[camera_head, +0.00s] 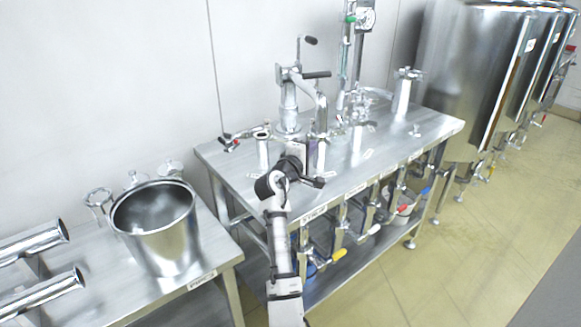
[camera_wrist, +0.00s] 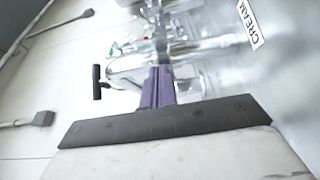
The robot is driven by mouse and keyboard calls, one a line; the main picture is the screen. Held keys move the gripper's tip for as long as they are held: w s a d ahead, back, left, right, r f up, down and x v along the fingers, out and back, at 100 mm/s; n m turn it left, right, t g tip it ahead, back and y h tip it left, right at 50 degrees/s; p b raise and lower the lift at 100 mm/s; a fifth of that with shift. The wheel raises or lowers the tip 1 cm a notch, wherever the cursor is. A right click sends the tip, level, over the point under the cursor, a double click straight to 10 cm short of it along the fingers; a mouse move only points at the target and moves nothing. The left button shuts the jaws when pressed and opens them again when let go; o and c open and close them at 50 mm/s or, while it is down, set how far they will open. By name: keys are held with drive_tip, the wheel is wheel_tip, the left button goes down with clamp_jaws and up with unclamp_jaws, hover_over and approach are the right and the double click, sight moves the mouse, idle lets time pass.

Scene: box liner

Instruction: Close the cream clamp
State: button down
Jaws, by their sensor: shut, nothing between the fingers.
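My gripper (camera_wrist: 157,86) shows as two purple fingers pressed together at the middle of the wrist view, with nothing between them. In the head view my arm reaches over the front left of the steel table, and the fingers are partly hidden by the wrist. A white CREAM label (camera_wrist: 248,22) lies at the upper right of the wrist view. Beyond the fingertips is shiny metal pipework (camera_wrist: 140,65) with a black T-shaped handle (camera_wrist: 96,82) at its left. I cannot make out the cream clamp for certain or tell whether it is open; the fingers cover part of this metalwork.
A tall steel device with black-gripped handles (camera_head: 290,98) stands close behind my gripper on the steel table (camera_head: 395,140). A steel pot (camera_head: 155,225) stands on a lower table at the left. Large tanks (camera_head: 475,80) stand at the back right. The floor at the right is clear.

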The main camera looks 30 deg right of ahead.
drive_tip(key=b+v, duration=0.2)
drive_tip(key=v, duration=0.8)
